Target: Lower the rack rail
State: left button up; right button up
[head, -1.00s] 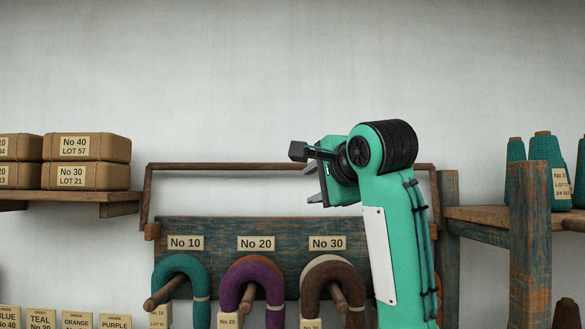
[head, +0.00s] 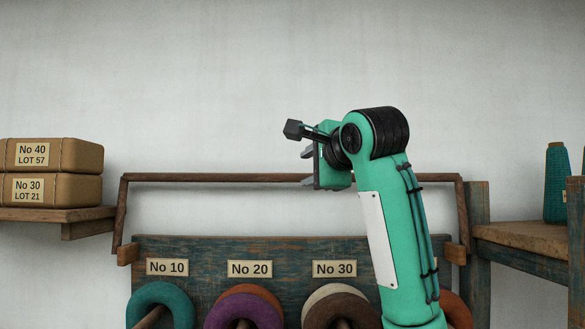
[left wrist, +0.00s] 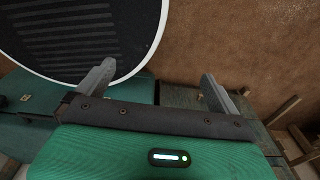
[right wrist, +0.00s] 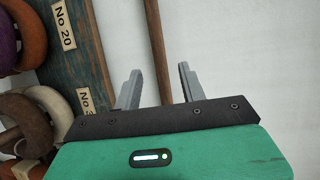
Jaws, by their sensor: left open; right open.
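The rack rail (head: 230,177) is a thin brown wooden bar across the top of the rack in the head view. It has a down-turned arm at each end and stands raised above the blue-green rack board (head: 215,246). My right gripper (head: 307,168) is open at the rail, right of its middle. In the right wrist view the rail (right wrist: 155,45) runs between the two open fingers (right wrist: 158,78); I cannot tell how deep it sits between them.
Yarn hanks hang on pegs below labels No 10 (head: 167,267), No 20 and No 30. Wrapped parcels (head: 50,155) sit on a left shelf (head: 90,222). A right shelf (head: 525,238) holds a teal cone (head: 556,185). The wall above the rail is clear.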

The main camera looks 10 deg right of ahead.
aim_at(295, 175)
jog(key=p+x, duration=0.1)
jog(key=x, duration=0.3)
jog(key=shift+w+d+p, duration=0.15)
jog(key=shift+w+p, duration=0.05)
jog(key=shift+p, duration=0.2)
jog(key=p+x, duration=0.2)
jog(key=x, duration=0.2)
jog(key=shift+w+f, duration=0.1)
jog(key=shift+w, duration=0.1)
jog(key=shift+w+f+p, duration=0.15)
jog(key=shift+w+p, duration=0.1)
jog(key=shift+p, duration=0.05)
jog(key=shift+w+f, duration=0.1)
pick_arm(q)
jog(key=r, duration=0.2)
jog(key=w+r, duration=0.1)
jog(key=r, duration=0.2)
jog(key=shift+w+d+r, duration=0.1)
jog(key=shift+w+r, duration=0.05)
pick_arm(e)
grip_shut()
